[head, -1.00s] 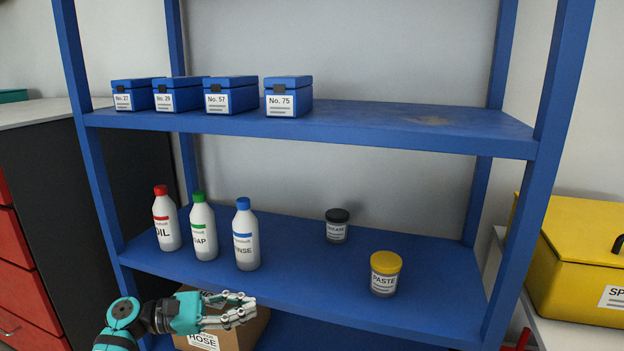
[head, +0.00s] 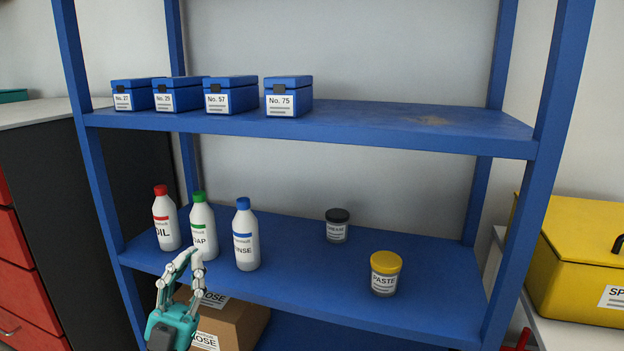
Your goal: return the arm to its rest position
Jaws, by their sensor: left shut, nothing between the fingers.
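My left gripper (head: 180,267) is at the lower left of the head view, in front of the blue shelf unit's lower shelf (head: 320,258). Its fingers point up, and the fingertips overlap the bottom of the soap bottle (head: 203,226) in the picture. It is shut with nothing held. My right gripper is out of view. The soap bottle stands upright between the oil bottle (head: 166,220) and the rinse bottle (head: 245,238). The gripper partly covers the hose box (head: 243,322) below.
A grease jar (head: 337,228) and a paste jar (head: 385,273) stand on the lower shelf. Several blue numbered boxes (head: 231,97) sit on the upper shelf (head: 400,124). A yellow case (head: 580,265) is at the right, and a cabinet with red drawers (head: 25,265) is at the left.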

